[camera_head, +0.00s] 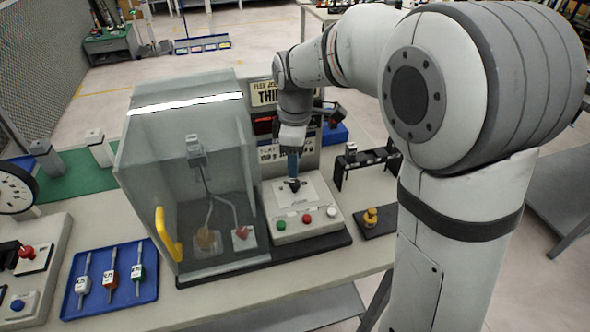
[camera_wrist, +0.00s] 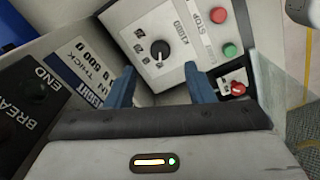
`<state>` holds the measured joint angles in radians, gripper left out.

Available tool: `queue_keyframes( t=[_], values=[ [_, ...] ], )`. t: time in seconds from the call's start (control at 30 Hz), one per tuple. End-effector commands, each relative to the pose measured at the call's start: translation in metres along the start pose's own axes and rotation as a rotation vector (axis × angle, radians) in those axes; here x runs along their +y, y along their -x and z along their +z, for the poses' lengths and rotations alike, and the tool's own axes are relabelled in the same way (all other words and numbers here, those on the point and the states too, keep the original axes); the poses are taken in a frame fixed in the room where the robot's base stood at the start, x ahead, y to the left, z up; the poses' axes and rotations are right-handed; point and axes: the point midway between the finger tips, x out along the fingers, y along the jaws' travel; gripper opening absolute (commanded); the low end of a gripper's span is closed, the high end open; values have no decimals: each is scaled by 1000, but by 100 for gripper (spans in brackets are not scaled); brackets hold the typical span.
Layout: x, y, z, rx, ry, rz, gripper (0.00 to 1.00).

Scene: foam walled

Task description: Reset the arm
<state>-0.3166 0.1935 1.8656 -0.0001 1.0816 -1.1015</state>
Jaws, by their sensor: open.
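My gripper (camera_head: 293,165) points down over a white control box (camera_head: 303,218) on the bench in the head view. In the wrist view my gripper (camera_wrist: 160,85) has its two blue fingers apart, with nothing between them. A black knob (camera_wrist: 159,50) on the box's panel lies just past the fingertips, a little toward the top of the picture. I cannot tell whether the fingers touch the box. My arm reaches in from the right of the head view.
A clear glass enclosure (camera_head: 150,190) with a yellow handle (camera_head: 167,234) stands just left of the box. A blue tray (camera_head: 110,279) with labelled parts lies at front left. A black stand (camera_head: 366,166) and a small brass-coloured part (camera_head: 371,217) are to the right.

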Motion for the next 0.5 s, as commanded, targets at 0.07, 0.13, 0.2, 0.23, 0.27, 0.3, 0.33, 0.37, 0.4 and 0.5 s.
queue_keyframes(
  t=[0.07,0.13,0.2,0.23,0.27,0.3,0.33,0.37,0.4,0.5],
  values=[
    [0,8,0,1,0,2,48],
    [0,12,0,0,0,0,48],
    [0,13,0,0,0,0,48],
    [0,13,0,0,0,0,48],
    [0,14,0,0,0,0,48],
    [0,13,0,0,0,0,48],
    [0,13,0,0,0,0,48],
    [0,13,0,0,0,0,48],
    [0,13,0,0,0,0,48],
    [0,13,0,0,0,0,48]
  ],
)
